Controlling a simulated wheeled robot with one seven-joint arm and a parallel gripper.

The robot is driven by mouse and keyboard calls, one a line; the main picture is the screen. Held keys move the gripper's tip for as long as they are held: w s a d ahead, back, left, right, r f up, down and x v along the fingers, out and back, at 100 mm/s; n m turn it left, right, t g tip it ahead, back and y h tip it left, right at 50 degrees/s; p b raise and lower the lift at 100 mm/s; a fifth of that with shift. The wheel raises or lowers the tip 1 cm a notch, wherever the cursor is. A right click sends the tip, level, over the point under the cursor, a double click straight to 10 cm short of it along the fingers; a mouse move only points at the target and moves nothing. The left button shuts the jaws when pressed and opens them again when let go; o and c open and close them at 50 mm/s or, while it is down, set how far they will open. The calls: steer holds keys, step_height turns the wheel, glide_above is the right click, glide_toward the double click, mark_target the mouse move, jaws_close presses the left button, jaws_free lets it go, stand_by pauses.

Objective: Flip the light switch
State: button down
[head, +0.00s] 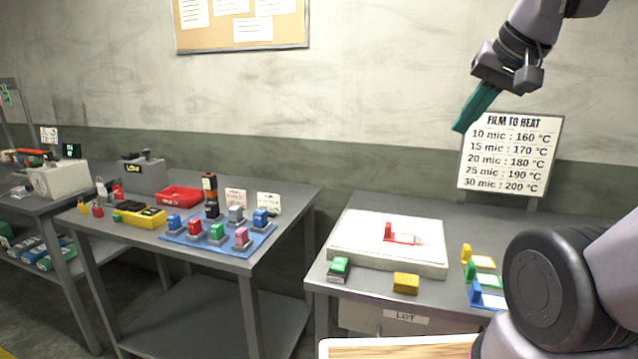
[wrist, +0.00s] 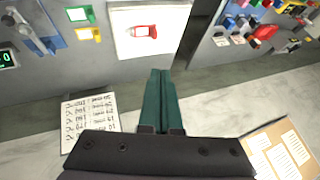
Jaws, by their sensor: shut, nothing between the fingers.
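My gripper (head: 462,127) has long teal fingers and is raised in front of the wall, left of the heat sign, pointing down and left. In the wrist view its fingers (wrist: 161,76) lie together, shut with nothing held. It is well above the tables and touches nothing. I cannot make out a plain light switch in either view. A small red lever-like piece on a red and white plate (head: 402,239) lies on a white slab (head: 360,245) on the right table; it also shows in the wrist view (wrist: 146,32). I cannot tell whether it is a switch.
A heat sign (head: 508,152) stands behind the right table. Yellow (head: 484,262), green (head: 487,279) and blue (head: 490,298) pieces lie at right. A yellow block (head: 406,283) sits in front. The left table (head: 290,190) holds several coloured objects. A corkboard (head: 280,33) hangs above.

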steer(key=shift+s+d, duration=0.1)
steer(key=shift+s, duration=0.1)
steer(key=shift+w, duration=0.1)
steer(key=g+h, duration=0.2)
steer(key=g, duration=0.5)
glide_above(339, 260)
step_height(339, 260, down, 22)
steer(key=shift+r, duration=0.2)
step_height(339, 260, down, 14)
steer(key=shift+r, duration=0.1)
